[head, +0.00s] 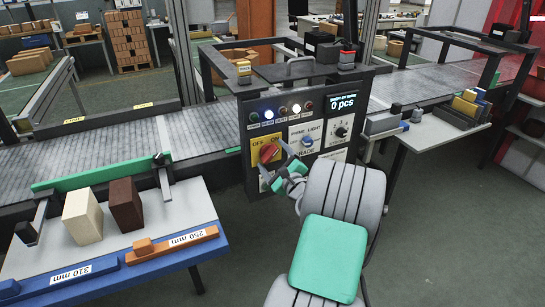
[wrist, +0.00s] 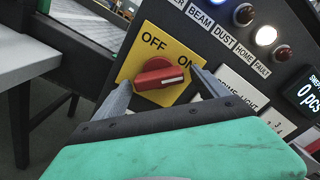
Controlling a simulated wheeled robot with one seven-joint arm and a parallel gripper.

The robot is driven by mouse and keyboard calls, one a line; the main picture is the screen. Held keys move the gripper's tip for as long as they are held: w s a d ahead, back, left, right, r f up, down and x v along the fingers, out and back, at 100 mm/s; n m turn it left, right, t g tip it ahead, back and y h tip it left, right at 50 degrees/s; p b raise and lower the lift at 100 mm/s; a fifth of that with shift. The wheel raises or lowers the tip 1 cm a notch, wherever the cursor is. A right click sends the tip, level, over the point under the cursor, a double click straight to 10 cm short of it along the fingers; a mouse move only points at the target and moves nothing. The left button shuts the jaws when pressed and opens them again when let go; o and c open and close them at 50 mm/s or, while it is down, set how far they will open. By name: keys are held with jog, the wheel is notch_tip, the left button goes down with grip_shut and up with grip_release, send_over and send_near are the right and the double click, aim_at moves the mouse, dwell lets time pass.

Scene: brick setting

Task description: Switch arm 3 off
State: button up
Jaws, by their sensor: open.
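A red rotary switch (head: 268,152) sits on a yellow plate (head: 257,137) on the dark control panel. In the wrist view the red switch (wrist: 160,78) has a white line pointing toward the ON side; the plate (wrist: 135,62) reads OFF and ON. My gripper (head: 279,163) is in front of the panel at the switch. In the wrist view my gripper (wrist: 160,82) is open, one grey finger on either side of the switch. I cannot tell whether the fingers touch it. No label reading arm 3 is legible.
Indicator lamps (head: 283,111) and a display (head: 344,102) reading 0 pcs are above. A panel light section (head: 305,134) with more controls is right of the switch. A conveyor (head: 120,143) runs left. A table (head: 150,236) with two blocks stands at front left.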

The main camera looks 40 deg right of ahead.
jog(key=shift+w, duration=0.25)
jog(key=shift+c, duration=0.5)
jog(key=c, duration=1.3)
